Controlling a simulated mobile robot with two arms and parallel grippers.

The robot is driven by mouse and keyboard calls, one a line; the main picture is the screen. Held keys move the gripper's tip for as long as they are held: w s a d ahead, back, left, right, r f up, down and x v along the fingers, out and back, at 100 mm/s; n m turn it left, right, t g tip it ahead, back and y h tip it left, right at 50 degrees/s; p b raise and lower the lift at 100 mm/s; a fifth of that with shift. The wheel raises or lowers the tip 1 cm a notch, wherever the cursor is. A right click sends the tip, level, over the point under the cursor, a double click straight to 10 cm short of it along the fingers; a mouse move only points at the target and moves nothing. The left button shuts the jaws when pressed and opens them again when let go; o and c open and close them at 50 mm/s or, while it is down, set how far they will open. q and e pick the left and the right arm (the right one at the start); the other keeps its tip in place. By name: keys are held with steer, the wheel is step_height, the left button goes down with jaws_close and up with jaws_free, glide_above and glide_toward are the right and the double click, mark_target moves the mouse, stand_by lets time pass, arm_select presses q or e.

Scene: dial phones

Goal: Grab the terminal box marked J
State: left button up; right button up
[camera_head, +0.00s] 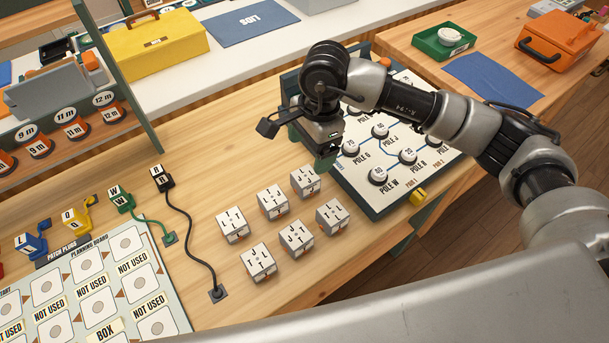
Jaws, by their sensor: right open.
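Several small white terminal boxes with black letters stand in two rows on the wooden bench. The back row has a box (232,225) at left, one (273,202) in the middle and one (305,182) at right, which seems to show J and L. The front row has a box (260,262) with T, J and L, one (297,237) with J and T, and one (332,217) hard to read. Which is the J box I cannot tell for certain. My right gripper (324,164) is open and empty, above and behind the back-right box. My left gripper is out of view.
The pole board (373,210) with round knobs lies right of the boxes, under my right arm. A black cable (190,222) and a green plug (122,201) lie to the left, beside the planning board (175,318). Bare wood surrounds the boxes.

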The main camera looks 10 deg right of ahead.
mark_target(306, 175)
steer(key=f, duration=0.3)
steer(key=shift+s+a+f, duration=0.2)
steer(key=shift+a+f, duration=0.05)
steer(key=shift+s+a+f+p, duration=0.15)
steer(key=shift+f+p, duration=0.25)
steer(key=shift+f, duration=0.95)
steer(key=shift+w+a+f+p, duration=0.1)
steer(key=shift+f+p, duration=0.3)
steer(key=shift+f, duration=0.95)
steer(key=c, duration=1)
steer(key=shift+r, duration=0.1)
steer(key=shift+c, duration=0.2)
